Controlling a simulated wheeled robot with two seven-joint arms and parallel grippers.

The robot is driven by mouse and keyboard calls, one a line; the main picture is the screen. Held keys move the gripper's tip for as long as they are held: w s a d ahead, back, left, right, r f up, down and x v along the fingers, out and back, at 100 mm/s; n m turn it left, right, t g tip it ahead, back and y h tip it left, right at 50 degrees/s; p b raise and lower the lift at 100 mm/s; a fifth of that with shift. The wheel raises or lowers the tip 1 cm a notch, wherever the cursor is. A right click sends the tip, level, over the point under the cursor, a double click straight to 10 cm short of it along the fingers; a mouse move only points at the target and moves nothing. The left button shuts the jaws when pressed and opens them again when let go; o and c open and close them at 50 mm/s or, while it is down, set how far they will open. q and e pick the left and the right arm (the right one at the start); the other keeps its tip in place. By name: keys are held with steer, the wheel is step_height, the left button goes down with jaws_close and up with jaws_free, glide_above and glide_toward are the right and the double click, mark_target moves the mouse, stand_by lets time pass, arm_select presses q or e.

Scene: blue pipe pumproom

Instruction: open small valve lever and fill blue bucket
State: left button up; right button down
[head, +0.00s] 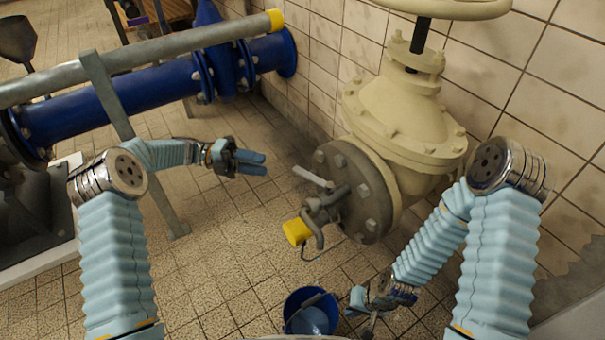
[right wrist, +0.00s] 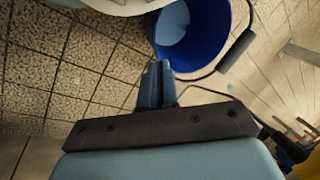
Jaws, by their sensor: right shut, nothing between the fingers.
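The blue bucket (head: 300,299) stands upright on the tiled floor below the small valve. Its inside looks lighter blue; I cannot tell whether it holds water. In the right wrist view the bucket (right wrist: 222,45) shows its wire handle with a dark grip (right wrist: 236,53). The small valve (head: 325,205) sits on the flange of the big cream valve, with a pale lever (head: 313,177) pointing up-left and a yellow part (head: 296,232). My right gripper (head: 357,300) is shut and empty just right of the bucket. My left gripper (head: 264,163) hangs left of the lever, apart from it; its finger gap is unclear.
The big cream valve (head: 405,115) stands against the tiled wall. A blue pipe (head: 150,88) and a grey rail (head: 180,42) with a post cross the upper left. The floor left of the bucket is clear.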

mark_target(293, 171)
arm_select(q)
steer(key=x, duration=1.2)
steer(key=shift+d+r, duration=0.1)
steer(key=shift+d, duration=0.25)
jaws_close()
